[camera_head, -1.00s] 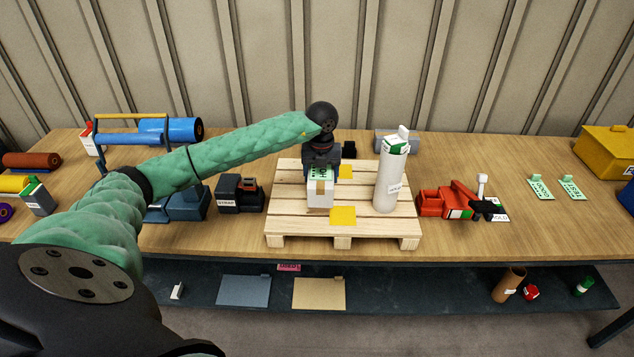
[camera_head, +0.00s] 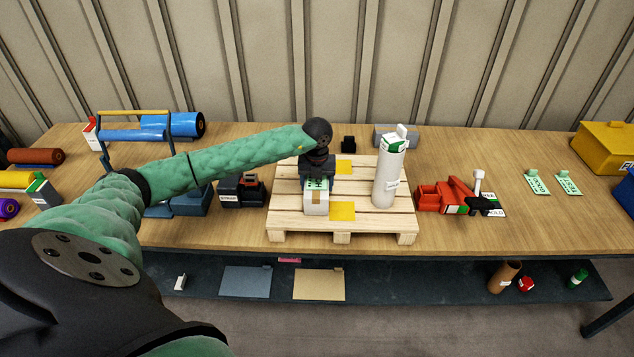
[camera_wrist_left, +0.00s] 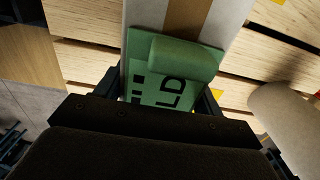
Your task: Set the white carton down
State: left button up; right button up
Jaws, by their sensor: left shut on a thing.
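The white carton (camera_head: 316,207) has a brown tape strip and a green label on top. It is upright over the left-middle part of the wooden pallet (camera_head: 290,222). My left gripper (camera_head: 317,183) points down from above and is shut on the carton. In the left wrist view the green label (camera_wrist_left: 172,85) and white carton top (camera_wrist_left: 232,20) fill the space between the fingers. The carton's underside is hidden, so I cannot tell whether it touches the slats. My right gripper is not in view.
A tall white cylinder (camera_head: 388,178) stands on the pallet to the carton's right. Yellow squares (camera_head: 342,211) lie beside the carton. A dark strap tool (camera_head: 241,192) sits left of the pallet, and a red tool (camera_head: 450,196) sits right of it.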

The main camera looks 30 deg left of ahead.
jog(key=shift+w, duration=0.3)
pick_arm(q)
jog(key=o, duration=1.4)
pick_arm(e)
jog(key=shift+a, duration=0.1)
pick_arm(q)
jog(key=shift+r, duration=0.1)
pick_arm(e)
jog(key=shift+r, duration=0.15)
pick_arm(q)
notch_tip(320, 180, up, 4)
jog(key=b, duration=0.3)
jog(key=shift+r, duration=0.2)
notch_tip(320, 180, up, 6)
jog(key=b, duration=0.3)
jog(key=shift+r+b, duration=0.3)
jog(key=shift+r, duration=0.45)
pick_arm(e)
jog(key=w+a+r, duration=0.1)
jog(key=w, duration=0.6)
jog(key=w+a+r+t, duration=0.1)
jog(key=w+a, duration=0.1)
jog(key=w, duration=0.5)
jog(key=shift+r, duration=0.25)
